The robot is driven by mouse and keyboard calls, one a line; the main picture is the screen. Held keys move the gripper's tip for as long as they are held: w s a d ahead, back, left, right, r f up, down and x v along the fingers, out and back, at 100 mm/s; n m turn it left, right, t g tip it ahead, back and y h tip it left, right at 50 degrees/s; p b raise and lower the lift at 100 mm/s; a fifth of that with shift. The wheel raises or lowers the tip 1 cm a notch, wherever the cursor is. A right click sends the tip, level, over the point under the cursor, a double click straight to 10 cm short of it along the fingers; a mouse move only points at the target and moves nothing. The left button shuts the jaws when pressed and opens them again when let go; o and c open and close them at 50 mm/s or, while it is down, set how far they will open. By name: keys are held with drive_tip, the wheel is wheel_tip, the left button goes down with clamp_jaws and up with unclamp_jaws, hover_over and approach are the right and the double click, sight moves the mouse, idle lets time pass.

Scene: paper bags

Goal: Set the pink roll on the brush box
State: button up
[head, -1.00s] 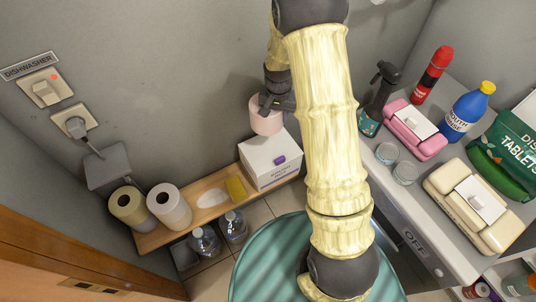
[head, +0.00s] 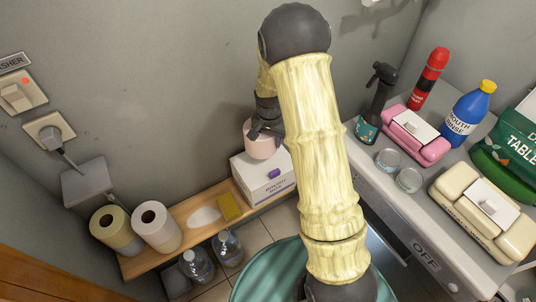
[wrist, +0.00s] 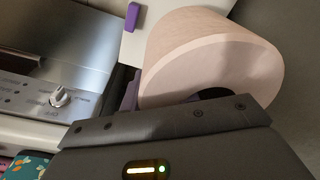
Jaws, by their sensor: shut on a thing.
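The pink roll (head: 262,142) is held in my gripper (head: 262,128), over the back part of the brush box in the head view. The roll also shows large in the wrist view (wrist: 215,58), with my gripper's dark body below it. I cannot tell whether the roll touches the box top. The fingertips are largely hidden.
The box stands at the right end of a wooden shelf (head: 180,236), with a yellow sponge (head: 229,207), a white oval thing (head: 203,217) and two paper rolls (head: 156,228) to its left. A counter (head: 385,190) with bottles and cases is at the right.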

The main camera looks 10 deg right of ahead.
sight(261, 137)
drive_tip(key=shift+f, duration=1.6)
drive_tip(key=shift+f, duration=1.85)
drive_tip(key=shift+f, duration=0.1)
drive_tip(key=o, duration=1)
drive_tip(key=r, duration=0.8)
drive_tip(key=s+r, duration=0.1)
drive_tip(key=r, duration=0.3)
drive_tip(key=shift+a, duration=0.4)
